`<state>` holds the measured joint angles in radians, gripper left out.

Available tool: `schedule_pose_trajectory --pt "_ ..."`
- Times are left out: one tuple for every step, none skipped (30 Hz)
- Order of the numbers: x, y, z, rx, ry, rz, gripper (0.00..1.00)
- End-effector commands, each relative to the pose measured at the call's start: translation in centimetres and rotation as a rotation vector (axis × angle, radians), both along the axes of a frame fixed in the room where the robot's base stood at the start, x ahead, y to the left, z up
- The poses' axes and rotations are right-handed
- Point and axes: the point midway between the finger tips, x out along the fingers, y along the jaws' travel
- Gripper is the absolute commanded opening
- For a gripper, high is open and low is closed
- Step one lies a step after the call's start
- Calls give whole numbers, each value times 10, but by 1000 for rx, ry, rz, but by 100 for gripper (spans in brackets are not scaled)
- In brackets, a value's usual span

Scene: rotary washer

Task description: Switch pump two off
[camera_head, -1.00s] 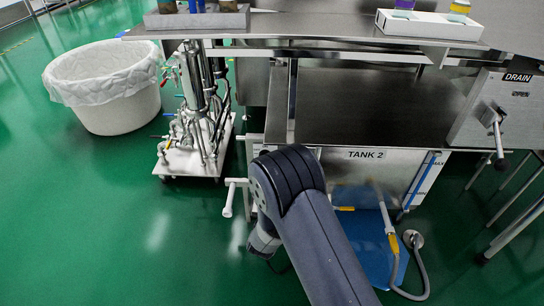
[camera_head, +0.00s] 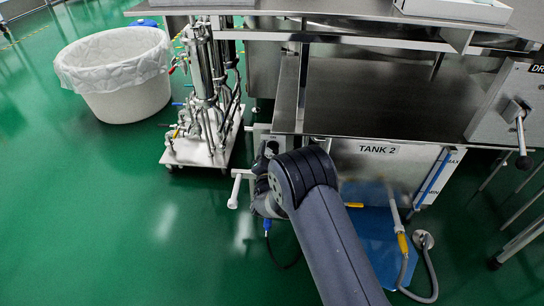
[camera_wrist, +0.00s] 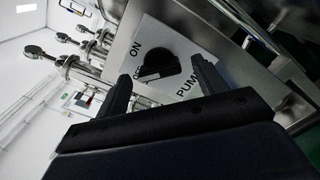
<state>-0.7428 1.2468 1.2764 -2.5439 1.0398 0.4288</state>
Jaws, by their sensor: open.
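A black rotary knob (camera_wrist: 157,66) sits on a light metal panel (camera_wrist: 178,30) in the wrist view. ON is printed beside it, OFF is partly covered, and PUMP shows with its number hidden by a finger. The knob's grip bar lies roughly toward the OFF lettering, but its exact setting is hard to tell. My gripper (camera_wrist: 161,69) is open, its two fingers on either side of the knob in the picture; contact cannot be told. In the head view, the panel (camera_head: 268,139) shows at the left of TANK 2 (camera_head: 378,150), mostly hidden behind my arm.
A steel worktop (camera_head: 385,95) overhangs beside the panel. A white pipe handle (camera_head: 236,190) sticks out below it. A pump cart (camera_head: 200,152) and a lined white bin (camera_head: 113,75) stand left. A grey hose (camera_head: 433,270) lies right. Green floor at front left is clear.

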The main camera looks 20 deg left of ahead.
Motion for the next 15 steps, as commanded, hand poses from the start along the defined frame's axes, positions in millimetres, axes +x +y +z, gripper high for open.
schedule_pose_trajectory --pt "2 1 -1 0 0 0 67" --pt "3 1 0 0 0 0 67" --pt "4 1 0 0 1 1 67" --pt "4 1 0 0 1 1 67" --pt "5 1 0 0 1 1 67" --pt "5 1 0 0 1 1 67" --pt "5 1 0 0 1 1 67" --pt "4 1 0 0 1 1 67" --pt "4 1 0 0 1 1 67" --pt "4 1 0 0 1 1 67" --pt "4 1 0 0 1 1 66" --pt "4 1 0 0 1 1 62" --pt "4 1 0 0 1 1 60" --pt "4 1 0 0 1 1 57" --pt "4 1 0 0 0 0 54"
